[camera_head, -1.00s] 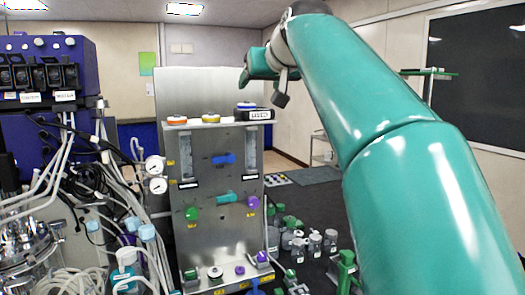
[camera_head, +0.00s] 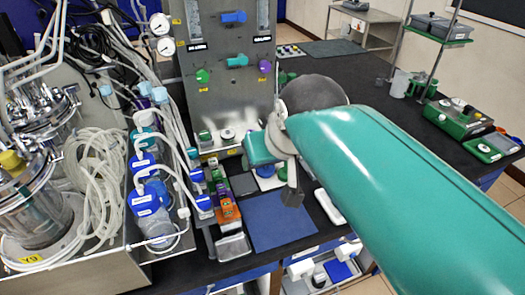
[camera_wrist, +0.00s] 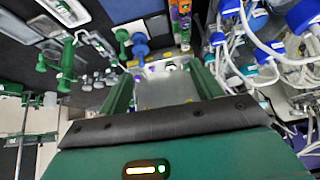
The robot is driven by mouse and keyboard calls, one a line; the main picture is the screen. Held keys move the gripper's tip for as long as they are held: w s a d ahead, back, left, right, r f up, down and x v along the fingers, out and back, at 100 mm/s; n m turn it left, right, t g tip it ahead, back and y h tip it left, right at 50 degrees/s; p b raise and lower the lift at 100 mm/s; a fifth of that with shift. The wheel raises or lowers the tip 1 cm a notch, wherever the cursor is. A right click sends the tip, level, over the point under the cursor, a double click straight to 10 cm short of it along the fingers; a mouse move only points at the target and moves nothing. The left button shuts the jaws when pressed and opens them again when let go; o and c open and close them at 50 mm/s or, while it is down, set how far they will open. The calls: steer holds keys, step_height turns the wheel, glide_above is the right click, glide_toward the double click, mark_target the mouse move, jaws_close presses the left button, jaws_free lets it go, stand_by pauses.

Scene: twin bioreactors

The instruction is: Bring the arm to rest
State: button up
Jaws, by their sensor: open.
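My teal arm reaches in from the lower right of the head view and bends at a dark round joint. Beyond the bend, its end hangs beside the lower right of the metal valve panel (camera_head: 222,100), over the bench. The panel's lower edge, colored blocks and a blue knobbed part (camera_wrist: 140,47) lie beyond the fingers.
Glass bioreactor vessels (camera_head: 45,195), coiled tubing and blue-capped bottles (camera_head: 143,200) crowd the left. A blue mat (camera_head: 278,220) lies on the dark bench below my arm's end. Green-based instruments (camera_head: 458,117) stand at the right. The bench behind my arm is largely clear.

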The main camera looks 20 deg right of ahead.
steer(key=s+f+g, duration=0.1)
steer(key=s+f, duration=0.4)
steer(key=f, duration=0.3)
steer(key=shift+s+a, duration=0.15)
steer(key=shift+a, duration=0.15)
steer(key=shift+o, duration=0.4)
steer(key=shift+r, duration=0.1)
stand_by(1.1)
